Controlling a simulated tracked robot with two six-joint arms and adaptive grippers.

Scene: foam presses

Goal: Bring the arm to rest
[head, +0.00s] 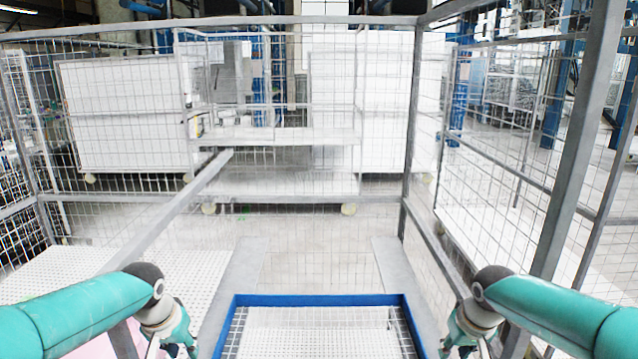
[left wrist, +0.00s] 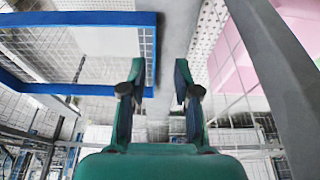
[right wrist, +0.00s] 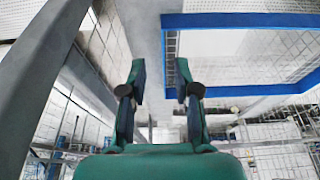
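My left gripper (left wrist: 160,80) is open, with nothing between its fingers in the left wrist view. My right gripper (right wrist: 160,80) is also open and empty in the right wrist view. In the head view both arms are bent at the lower corners, and the hands are partly cut off by the bottom edge. The left gripper is left of a blue-rimmed frame (head: 318,299), the right gripper to its right. The blue frame also shows in the left wrist view (left wrist: 75,18) and the right wrist view (right wrist: 240,20).
Grey wire-mesh fencing with a post (head: 411,120) surrounds the area. A white perforated surface (head: 45,290) lies at left. A pink surface (left wrist: 238,68) shows in the left wrist view. Behind the fence stands a wheeled white cart (head: 280,185). A grey post (head: 580,130) stands close by the right arm.

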